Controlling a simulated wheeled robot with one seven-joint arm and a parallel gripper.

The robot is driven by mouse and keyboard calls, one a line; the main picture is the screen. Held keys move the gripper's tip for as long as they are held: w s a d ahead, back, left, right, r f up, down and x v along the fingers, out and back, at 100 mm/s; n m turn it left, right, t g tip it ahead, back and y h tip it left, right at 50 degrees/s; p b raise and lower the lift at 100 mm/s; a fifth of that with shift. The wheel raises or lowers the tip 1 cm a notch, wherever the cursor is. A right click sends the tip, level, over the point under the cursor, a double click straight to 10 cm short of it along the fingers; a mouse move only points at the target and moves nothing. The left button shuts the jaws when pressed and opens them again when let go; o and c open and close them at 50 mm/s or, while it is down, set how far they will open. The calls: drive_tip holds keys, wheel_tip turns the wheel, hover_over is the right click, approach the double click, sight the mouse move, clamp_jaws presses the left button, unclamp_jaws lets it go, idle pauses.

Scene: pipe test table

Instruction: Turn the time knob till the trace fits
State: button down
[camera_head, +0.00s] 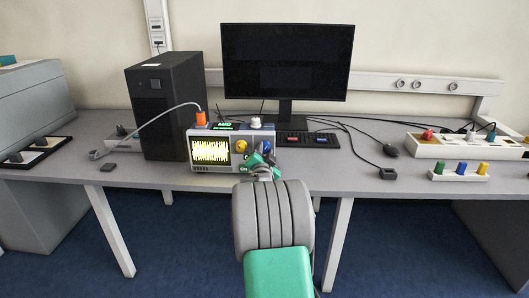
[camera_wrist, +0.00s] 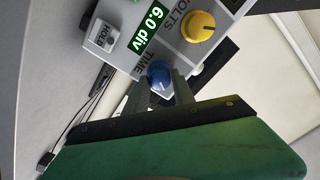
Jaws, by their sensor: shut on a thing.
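The oscilloscope-like box (camera_head: 232,150) stands on the table, its small screen (camera_head: 210,151) filled with a dense yellow trace. The blue time knob (camera_wrist: 160,76) is on its front beside the word TIME in the wrist view. My gripper (camera_wrist: 158,88) is shut on the blue knob, one finger on each side of it. The yellow volts knob (camera_wrist: 198,26) sits beside it, untouched. A green display (camera_wrist: 149,27) reads 6.0 div. In the head view my gripper (camera_head: 262,158) is at the box's right front and partly hides the blue knob (camera_head: 265,146).
A HOLD button (camera_wrist: 103,36) lies close to the time knob. An orange plug (camera_head: 201,118) with a grey cable stands on the box's top left. A black computer tower (camera_head: 165,105), a monitor (camera_head: 286,62) and a keyboard (camera_head: 308,140) are behind.

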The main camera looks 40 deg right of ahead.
drive_tip(key=shift+f+n+b, duration=0.1)
drive_tip(key=shift+n+b, duration=0.95)
drive_tip(key=shift+n, duration=0.15)
drive_tip(key=n+b, duration=0.2)
drive_tip(key=n, duration=0.2)
drive_tip(key=shift+b, duration=0.3)
drive_tip(key=n+b, duration=0.1)
drive_tip(key=n, duration=0.3)
drive_tip(key=shift+b, duration=0.3)
drive_tip(key=n+b, duration=0.1)
drive_tip(key=n, duration=0.2)
drive_tip(key=shift+n, duration=0.3)
drive_tip(key=n+b, duration=0.1)
drive_tip(key=n, duration=0.8)
drive_tip(key=shift+n, duration=0.6)
